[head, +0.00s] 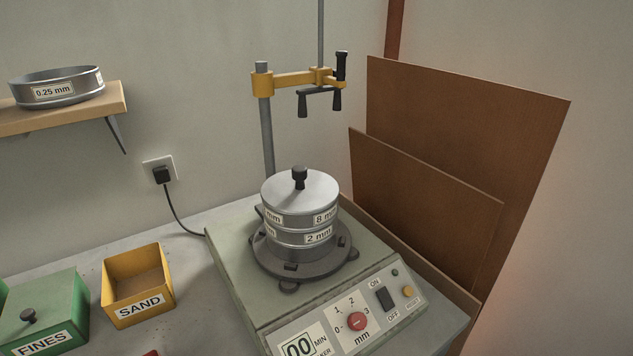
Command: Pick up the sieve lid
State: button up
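The sieve lid (318,186) is a round silver disc with a black knob (299,177) standing up from its middle. It lies on top of the sieve stack (284,222), whose visible labels read 8 mm and 2 mm. The stack sits upright on the dark round base of the shaker (232,262). My gripper is not in the head view, so I cannot see its state or its place relative to the lid.
A yellow clamp arm (290,79) with black handles hangs above the lid on a grey post (267,135). Brown boards (480,125) lean at the right. A yellow SAND box (137,308), a green FINES box (62,305) and a shelf (60,115) with a 0.25 mm sieve (75,84) are left.

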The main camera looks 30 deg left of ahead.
aim_at(299, 189)
jog(key=u, duration=2.35)
